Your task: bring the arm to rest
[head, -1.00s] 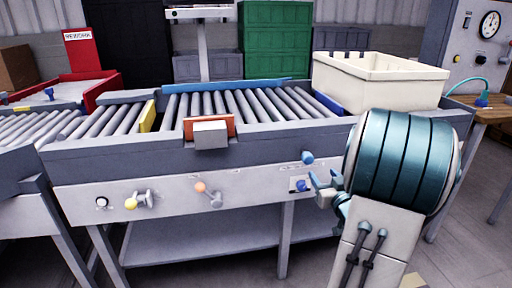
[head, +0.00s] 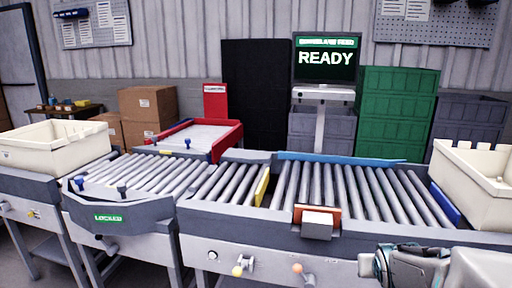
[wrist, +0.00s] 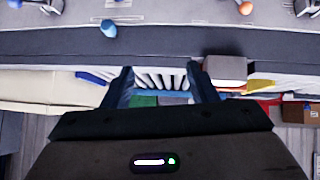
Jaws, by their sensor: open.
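My gripper shows in the wrist view (wrist: 163,88) with its two dark blue fingers apart and nothing between them. Past the fingers the wrist view shows the conveyor's front side, upside down. In the head view, part of my arm shows at the lower right, in front of the roller conveyor (head: 345,185). The fingertips cannot be made out there. No object is held.
A cream bin (head: 475,180) stands at the right, another cream bin (head: 55,147) at the left. A screen reads READY (head: 326,58); a front panel reads LOCKED (head: 108,218).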

